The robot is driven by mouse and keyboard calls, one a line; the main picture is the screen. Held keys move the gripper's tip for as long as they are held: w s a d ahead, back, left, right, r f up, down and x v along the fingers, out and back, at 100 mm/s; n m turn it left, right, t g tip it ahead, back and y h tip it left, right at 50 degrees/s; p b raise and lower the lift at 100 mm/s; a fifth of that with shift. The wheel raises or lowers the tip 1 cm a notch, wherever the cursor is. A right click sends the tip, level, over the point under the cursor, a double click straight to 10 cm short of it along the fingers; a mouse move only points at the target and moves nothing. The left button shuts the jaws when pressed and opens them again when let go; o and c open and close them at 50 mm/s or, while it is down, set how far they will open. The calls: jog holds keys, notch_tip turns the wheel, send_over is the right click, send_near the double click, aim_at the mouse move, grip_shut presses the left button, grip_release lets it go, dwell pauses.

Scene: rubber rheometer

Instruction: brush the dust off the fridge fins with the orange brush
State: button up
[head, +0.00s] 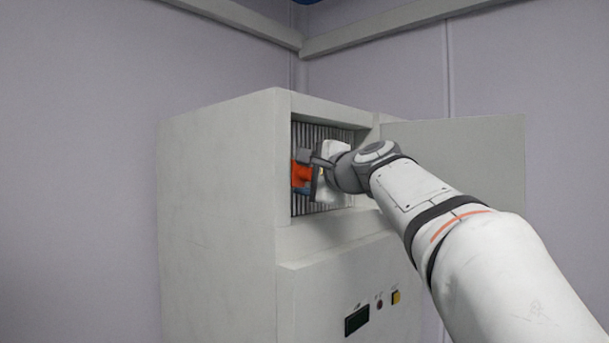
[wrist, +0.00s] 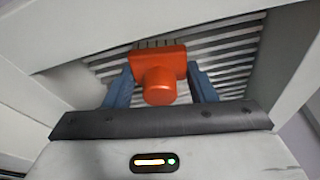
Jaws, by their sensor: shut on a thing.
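The orange brush (head: 301,174) is held in my gripper (head: 312,180) at the upper opening of the fridge (head: 217,200). In the wrist view the brush (wrist: 160,75) sits between the two blue fingers of my gripper (wrist: 161,82), with its dark bristles pointing toward the fins. The fridge fins (head: 322,133) are a row of thin grey strips inside the opening; they also show in the wrist view (wrist: 228,60) behind the brush. The bristles are at or very near the fins; I cannot tell whether they touch. Dust cannot be made out. My wrist hides part of the fins.
An open door panel (head: 475,150) stands to the right of the opening, behind my arm. The opening's frame (head: 325,108) surrounds the fins closely. A dark display (head: 357,320) and a yellow switch (head: 396,297) are on the lower front. Walls stand behind the fridge.

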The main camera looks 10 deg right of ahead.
jog(key=shift+w+d, duration=0.55)
jog(key=shift+d, duration=0.35)
jog(key=shift+w+d, duration=0.55)
jog(key=shift+d, duration=0.3)
jog(key=shift+w+d+p, duration=0.35)
jog(key=shift+w+d, duration=0.85)
jog(key=shift+d, duration=0.15)
jog(key=shift+s+a+r, duration=0.2)
jog(key=shift+s+a, duration=0.55)
jog(key=shift+a, duration=0.3)
jog(key=shift+s+a+r, duration=0.2)
jog(key=shift+s+a, duration=0.55)
jog(key=shift+a, duration=0.25)
jog(key=shift+s+a+r, duration=0.2)
jog(key=shift+s+a, duration=0.55)
jog(key=shift+a, duration=0.3)
jog(key=shift+r+p, duration=0.35)
jog(key=shift+r, duration=0.25)
jog(key=w+d, duration=0.4)
jog(key=d, duration=0.2)
jog(key=shift+w+p, duration=0.25)
jog(key=shift+p, duration=0.1)
jog(key=shift+d+f, duration=0.1)
jog(key=shift+d, duration=0.05)
